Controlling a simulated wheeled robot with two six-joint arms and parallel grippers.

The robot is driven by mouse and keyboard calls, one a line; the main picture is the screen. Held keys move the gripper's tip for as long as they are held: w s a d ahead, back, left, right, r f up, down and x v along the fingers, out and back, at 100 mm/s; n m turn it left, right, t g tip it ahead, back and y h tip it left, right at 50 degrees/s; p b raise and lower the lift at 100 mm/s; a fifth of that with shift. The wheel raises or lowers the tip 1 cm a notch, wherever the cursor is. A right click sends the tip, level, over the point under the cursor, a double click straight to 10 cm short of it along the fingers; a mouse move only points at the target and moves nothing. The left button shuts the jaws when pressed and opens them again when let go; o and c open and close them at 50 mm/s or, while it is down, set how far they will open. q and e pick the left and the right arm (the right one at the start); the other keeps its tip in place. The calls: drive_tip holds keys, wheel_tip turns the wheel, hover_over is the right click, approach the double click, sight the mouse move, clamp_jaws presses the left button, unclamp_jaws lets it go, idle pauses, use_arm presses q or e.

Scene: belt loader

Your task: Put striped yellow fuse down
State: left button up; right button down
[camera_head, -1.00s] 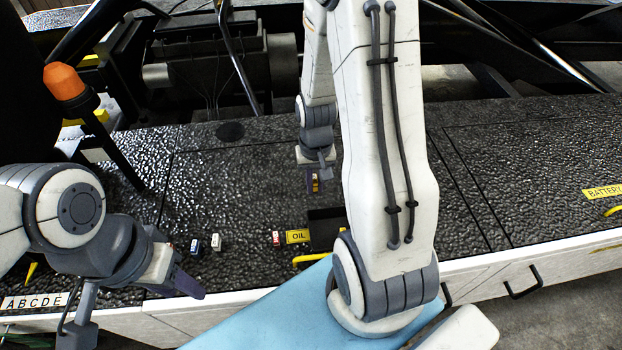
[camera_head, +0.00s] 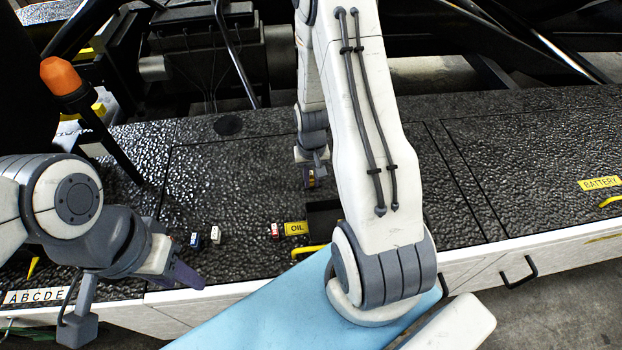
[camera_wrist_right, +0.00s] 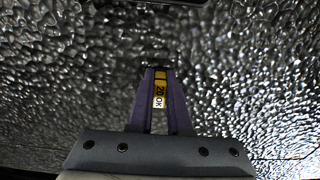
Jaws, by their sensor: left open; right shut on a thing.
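The striped yellow fuse (camera_wrist_right: 160,91) is held between the purple fingers of my right gripper (camera_wrist_right: 158,100), with dark stripes and printed marks showing in the right wrist view. In the head view the right gripper (camera_head: 312,178) is over the dark textured deck, behind the oil label, with a bit of yellow fuse between its fingers. I cannot tell whether the fuse touches the deck. My left gripper (camera_head: 185,275) is open at the deck's front edge, at the left. No fuse shows in it.
Small red (camera_head: 275,230), white (camera_head: 215,235) and blue (camera_head: 195,240) fuses are on the deck (camera_head: 240,190). An open dark recess (camera_head: 322,216) lies beside the OIL label (camera_head: 296,228). An orange-topped post (camera_head: 62,78) stands at left.

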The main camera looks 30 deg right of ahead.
sight(311, 177)
drive_tip(key=c, duration=0.9)
unclamp_jaws()
drive_tip(key=shift+f, duration=0.1)
drive_tip(key=shift+o, duration=0.2)
wheel_tip(311, 177, up, 12)
drive_tip(key=shift+r, duration=0.25)
drive_tip(key=s+a+r+n, duration=0.1)
drive_tip(key=a+r+n, duration=0.25)
drive_tip(key=a, duration=0.65)
drive_tip(key=s+a+r+n, duration=0.3)
drive_tip(key=s+a+n, duration=0.1)
drive_tip(key=s+a, duration=0.3)
drive_tip(key=s+a+r+n+y, duration=0.1)
drive_tip(key=s+a+r+n, duration=0.2)
drive_tip(key=s+a+n, duration=0.2)
drive_tip(key=s+a, duration=0.3)
drive_tip(key=s, duration=0.1)
drive_tip(key=shift+s+r, duration=0.3)
drive_tip(key=shift+r, duration=0.05)
